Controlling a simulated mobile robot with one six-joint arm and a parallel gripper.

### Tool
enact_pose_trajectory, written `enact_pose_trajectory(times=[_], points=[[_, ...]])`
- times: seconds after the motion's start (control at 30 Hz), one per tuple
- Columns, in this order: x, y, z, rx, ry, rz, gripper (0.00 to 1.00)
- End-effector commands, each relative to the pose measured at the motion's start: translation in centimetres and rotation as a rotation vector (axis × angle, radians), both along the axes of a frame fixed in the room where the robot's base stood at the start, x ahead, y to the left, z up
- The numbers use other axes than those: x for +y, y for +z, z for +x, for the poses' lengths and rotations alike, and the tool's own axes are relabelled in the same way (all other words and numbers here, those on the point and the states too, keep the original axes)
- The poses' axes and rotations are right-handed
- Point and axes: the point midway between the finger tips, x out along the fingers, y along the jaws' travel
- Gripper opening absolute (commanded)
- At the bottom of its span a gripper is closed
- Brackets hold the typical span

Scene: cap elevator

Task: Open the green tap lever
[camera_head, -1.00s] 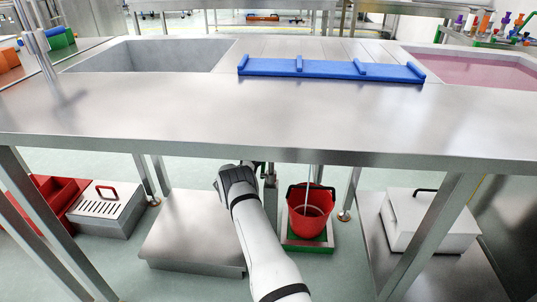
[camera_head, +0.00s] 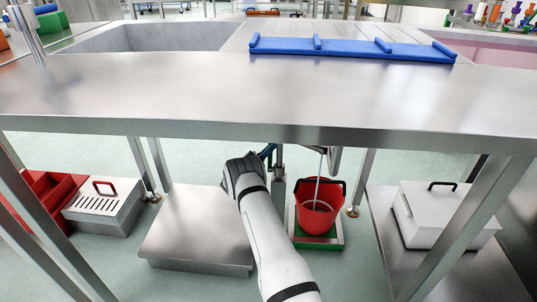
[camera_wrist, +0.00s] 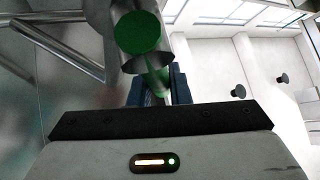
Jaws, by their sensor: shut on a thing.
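The green tap lever (camera_wrist: 158,80) shows in the wrist view between the blue fingers of my gripper (camera_wrist: 158,92), which is shut on it. A round green end face (camera_wrist: 140,33) on a metal pipe fitting sits just beyond the fingers. In the head view my gripper (camera_head: 268,154) is under the front edge of the steel table, and the lever is hidden there. A metal tap pipe (camera_head: 333,160) shows just to its right. A thin pale streak (camera_head: 318,180) runs down from near the pipe into the red bucket (camera_head: 326,222).
The bucket stands on a green-edged base (camera_head: 320,243) below the steel table (camera_head: 190,92). A flat steel platform (camera_head: 195,225) lies left of my arm, a white lidded box (camera_head: 445,215) to the right. Table legs (camera_head: 465,230) stand on both sides.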

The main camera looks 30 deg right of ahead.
Motion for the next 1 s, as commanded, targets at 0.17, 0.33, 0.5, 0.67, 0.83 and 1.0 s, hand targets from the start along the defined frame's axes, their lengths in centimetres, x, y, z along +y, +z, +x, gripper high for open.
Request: enact_pose_trajectory(times=[0.17,0.33,0.5,0.67,0.83,1.0], points=[[0.4,0.14,0.17,-0.028,0.012,-0.017,0.0],[0.43,0.31,0.16,-0.036,0.013,-0.02,0.0],[0.44,0.38,0.18,-0.036,0.013,-0.02,0.0],[0.44,0.39,0.18,-0.036,0.013,-0.02,0.23],[0.32,0.32,0.08,-0.034,0.008,-0.019,0.36],[0.25,0.28,0.01,-0.033,0.006,-0.019,0.38]])
